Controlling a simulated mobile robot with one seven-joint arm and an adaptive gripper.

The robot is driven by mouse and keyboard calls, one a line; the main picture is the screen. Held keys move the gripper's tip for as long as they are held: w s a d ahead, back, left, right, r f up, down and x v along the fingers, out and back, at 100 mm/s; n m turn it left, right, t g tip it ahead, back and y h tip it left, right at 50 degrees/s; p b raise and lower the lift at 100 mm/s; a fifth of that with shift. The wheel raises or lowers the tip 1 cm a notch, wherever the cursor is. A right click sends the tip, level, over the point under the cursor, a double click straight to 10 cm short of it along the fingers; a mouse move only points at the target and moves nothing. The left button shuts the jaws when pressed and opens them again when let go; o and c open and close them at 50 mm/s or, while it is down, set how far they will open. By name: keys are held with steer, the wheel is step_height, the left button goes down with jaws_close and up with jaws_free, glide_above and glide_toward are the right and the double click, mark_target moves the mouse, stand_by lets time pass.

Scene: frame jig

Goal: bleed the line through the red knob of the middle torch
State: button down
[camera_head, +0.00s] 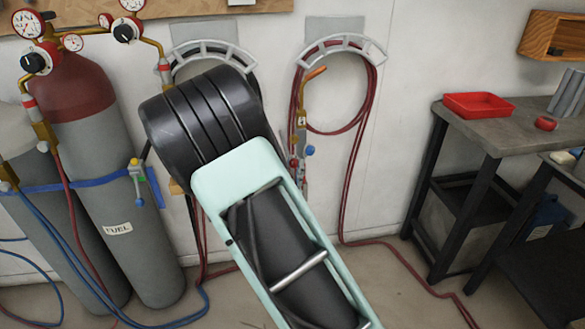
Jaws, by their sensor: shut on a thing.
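One torch (301,118) hangs on the wall right of my arm, with a copper-coloured tip pointing up and right. It has a blue knob (310,150) on its right and a small red knob (294,163) on its left. My arm's black joint and pale green link cover the wall left of this torch, including the space under the left hose hanger (215,50). Any torch there is hidden, so I cannot tell which torch is the middle one. My gripper is hidden behind my arm, so its jaws and anything in them do not show.
A grey cylinder (133,225) marked FUEL, with gauges above, stands at left beside another cylinder. A red hose (352,175) hangs from the right hanger (345,48) and runs across the floor. A grey bench (487,135) with a red tray (478,104) stands at right.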

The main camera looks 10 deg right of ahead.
steer(key=shift+r+p, duration=0.15)
steer(key=shift+p, duration=0.35)
